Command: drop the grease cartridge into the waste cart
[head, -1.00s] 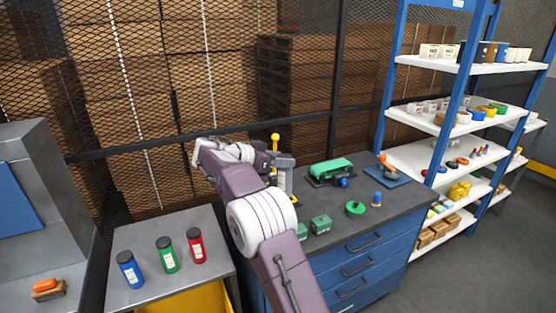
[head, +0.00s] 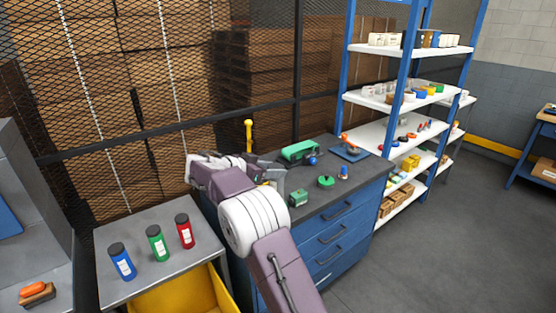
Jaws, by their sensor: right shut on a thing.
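My right arm reaches in from the bottom and bends to the left above the workbench. Its gripper (head: 268,171) is mostly hidden behind my own wrist and forearm. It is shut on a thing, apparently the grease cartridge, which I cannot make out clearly. A yellow open-topped bin (head: 184,297), which looks like the waste cart, stands low at the bottom, left of my forearm and partly under the grey side table. Its lower part is cut off by the frame. My left gripper is not in view.
Blue, green and red bottles (head: 157,243) stand on the grey side table (head: 205,250). The blue workbench (head: 340,190) holds a yellow-knobbed lever (head: 249,135), a green machine (head: 300,151) and small parts. A blue shelf rack (head: 409,50) stands behind. Floor at right is clear.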

